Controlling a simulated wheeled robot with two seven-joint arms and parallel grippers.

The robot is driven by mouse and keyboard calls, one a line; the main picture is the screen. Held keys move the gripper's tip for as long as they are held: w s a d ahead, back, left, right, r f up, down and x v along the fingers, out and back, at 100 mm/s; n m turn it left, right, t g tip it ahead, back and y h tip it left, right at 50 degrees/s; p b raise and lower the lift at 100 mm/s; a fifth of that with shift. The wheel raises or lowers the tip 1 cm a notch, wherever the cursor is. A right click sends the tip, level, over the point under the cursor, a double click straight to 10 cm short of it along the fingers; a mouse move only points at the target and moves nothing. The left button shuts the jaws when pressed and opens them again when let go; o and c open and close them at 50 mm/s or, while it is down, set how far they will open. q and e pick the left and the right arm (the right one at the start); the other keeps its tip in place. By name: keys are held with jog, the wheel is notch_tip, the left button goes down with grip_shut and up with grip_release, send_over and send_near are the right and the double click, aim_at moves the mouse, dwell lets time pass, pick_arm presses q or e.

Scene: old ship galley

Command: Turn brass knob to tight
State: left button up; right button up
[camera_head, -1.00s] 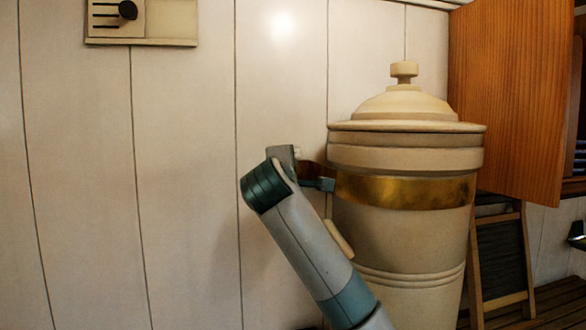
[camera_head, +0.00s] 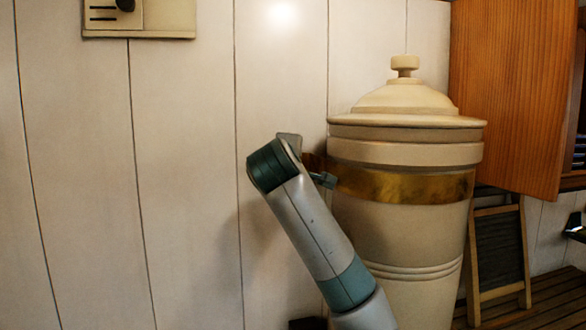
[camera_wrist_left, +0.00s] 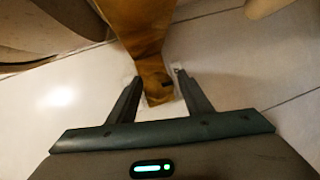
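A tall cream canister (camera_head: 400,230) with a domed lid stands right of centre in the head view. A brass band (camera_head: 405,187) runs round it below the lid. My left arm reaches up to the band's left side, and its wrist hides most of the gripper; one finger (camera_head: 324,180) shows in front of the band. In the left wrist view a brass piece (camera_wrist_left: 150,55) extends down between the fingers of my left gripper (camera_wrist_left: 159,78), which stand apart on either side of it. I cannot make out a separate knob or any tight mark.
A wooden cabinet door (camera_head: 505,90) stands close behind the canister at right. A small framed board (camera_head: 499,250) leans below it on a slatted surface (camera_head: 545,300). A panel with a dark knob (camera_head: 125,6) is on the pale plank wall at upper left.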

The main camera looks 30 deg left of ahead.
pick_arm(q)
jog(key=shift+s+d+r, duration=0.1)
dwell(0.3)
jog(key=b+v, duration=0.7)
jog(key=v, duration=1)
